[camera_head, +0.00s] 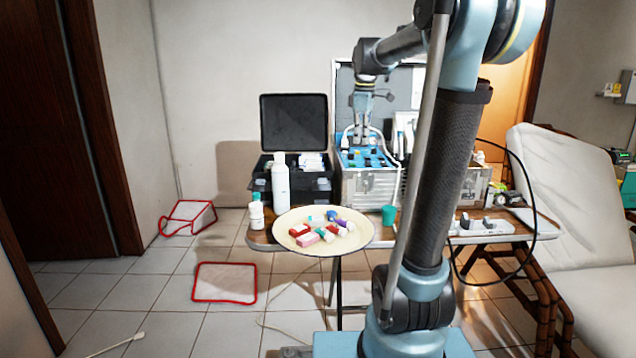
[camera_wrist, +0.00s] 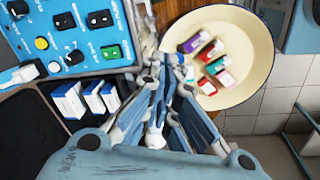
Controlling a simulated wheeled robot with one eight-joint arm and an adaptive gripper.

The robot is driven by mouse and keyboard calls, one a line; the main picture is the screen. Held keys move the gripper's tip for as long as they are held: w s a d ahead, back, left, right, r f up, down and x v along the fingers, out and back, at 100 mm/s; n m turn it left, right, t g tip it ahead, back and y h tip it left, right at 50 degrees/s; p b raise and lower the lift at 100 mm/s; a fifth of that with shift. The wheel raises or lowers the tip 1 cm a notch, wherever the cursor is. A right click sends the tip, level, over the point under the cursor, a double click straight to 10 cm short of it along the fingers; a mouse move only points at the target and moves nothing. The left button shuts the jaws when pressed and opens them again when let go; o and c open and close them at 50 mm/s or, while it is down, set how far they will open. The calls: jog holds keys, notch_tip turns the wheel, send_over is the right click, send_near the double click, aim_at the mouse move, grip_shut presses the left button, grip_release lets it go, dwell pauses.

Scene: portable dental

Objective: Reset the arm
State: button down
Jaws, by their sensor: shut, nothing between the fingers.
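My gripper (camera_head: 361,132) hangs from my arm above the blue-topped control unit at the back of the table; it is small in the head view. In the wrist view my gripper (camera_wrist: 163,72) reaches up the middle of the picture, with its fingers together and nothing seen between them. The cream plate (camera_head: 290,244) of small coloured items is in front of the gripper in the head view. In the wrist view the plate (camera_wrist: 262,75) is to the right of the fingers.
A white bottle (camera_head: 281,184) and a smaller one (camera_head: 257,215) stand at the table's left. An open black case (camera_head: 294,125) is behind them. The blue control panel (camera_wrist: 90,30) lies left of the fingers. A teal cup (camera_head: 389,215) stands right of the plate. A pale reclining chair (camera_head: 575,190) is at right.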

jog(key=s+d+f+m, duration=0.2)
jog(key=s+f+m, duration=0.4)
jog(key=s+f, duration=0.7)
jog(key=s+d+f+m, duration=0.2)
jog(key=s+f+m, duration=0.5)
jog(key=s+f, duration=0.7)
jog(key=s, duration=0.5)
jog(key=shift+f+m+t, duration=0.25)
jog(key=shift+m+t, duration=0.05)
jog(key=shift+w+f, duration=0.2)
jog(key=shift+w, duration=0.2)
